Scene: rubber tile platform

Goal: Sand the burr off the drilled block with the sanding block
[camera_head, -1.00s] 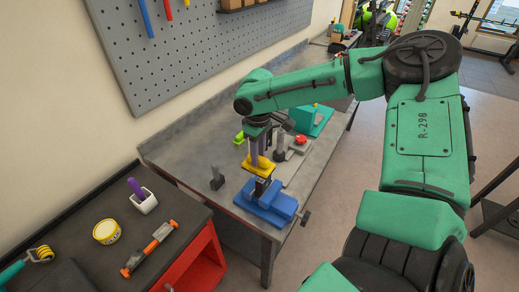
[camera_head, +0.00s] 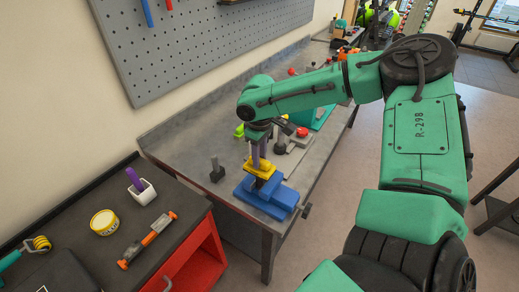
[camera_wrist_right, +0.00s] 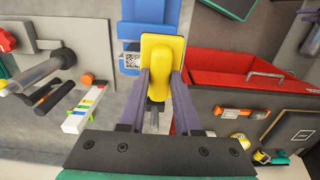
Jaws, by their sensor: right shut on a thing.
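My right gripper (camera_head: 259,156) points down over the bench with its purple fingers shut on the yellow sanding block (camera_head: 263,169). In the right wrist view, the yellow block (camera_wrist_right: 161,58) sits between the two fingers (camera_wrist_right: 160,88). Right below it in the head view is a blue vise (camera_head: 282,197). A dark piece (camera_head: 257,184), likely the drilled block, shows in part between the sanding block and the vise. I cannot see the burr, nor tell for sure whether the sanding block touches the piece. My left gripper is out of view.
A dark stand (camera_head: 216,171) with an upright post is left of the vise. A grey fixture with a red knob (camera_head: 302,132) is behind it.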

